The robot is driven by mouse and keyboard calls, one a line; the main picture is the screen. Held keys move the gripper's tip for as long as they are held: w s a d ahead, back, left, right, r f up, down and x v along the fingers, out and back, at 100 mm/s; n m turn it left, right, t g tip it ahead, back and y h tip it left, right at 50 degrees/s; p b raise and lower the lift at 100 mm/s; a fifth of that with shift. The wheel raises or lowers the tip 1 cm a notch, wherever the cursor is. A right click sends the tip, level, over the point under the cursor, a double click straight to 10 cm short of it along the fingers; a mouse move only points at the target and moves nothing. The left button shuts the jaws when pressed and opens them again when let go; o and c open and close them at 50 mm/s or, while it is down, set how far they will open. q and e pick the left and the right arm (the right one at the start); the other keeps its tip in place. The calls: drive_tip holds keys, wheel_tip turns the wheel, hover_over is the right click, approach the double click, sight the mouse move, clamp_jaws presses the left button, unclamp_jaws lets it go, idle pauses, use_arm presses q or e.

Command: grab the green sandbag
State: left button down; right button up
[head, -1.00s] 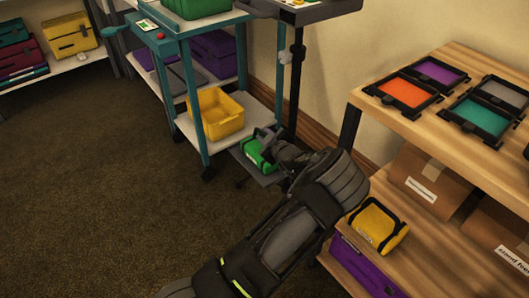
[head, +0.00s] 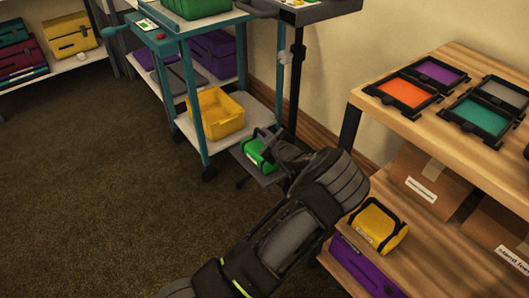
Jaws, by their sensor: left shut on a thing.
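The green sandbag (head: 256,153) rests on a low dark platform (head: 248,167) at the foot of a black stand, beside the teal cart. It has a black handle strap and a pale label. My left gripper (head: 266,136) is at the sandbag's top and right side, shut on it, and the arm and wrist hide part of the bag. My right gripper is not in view.
The teal cart (head: 196,95) with a yellow bin (head: 215,113) stands just left of the sandbag. A wooden shelf (head: 460,75) at right holds coloured trays, boxes and a yellow sandbag (head: 376,228). Open carpet (head: 90,190) lies at left.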

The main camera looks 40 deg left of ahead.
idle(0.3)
use_arm(q)
drive_tip(key=shift+w+r, duration=0.1)
drive_tip(key=shift+r, duration=0.1)
wheel_tip(320, 180, up, 10)
drive_tip(key=p, duration=0.3)
idle(0.4)
idle(0.7)
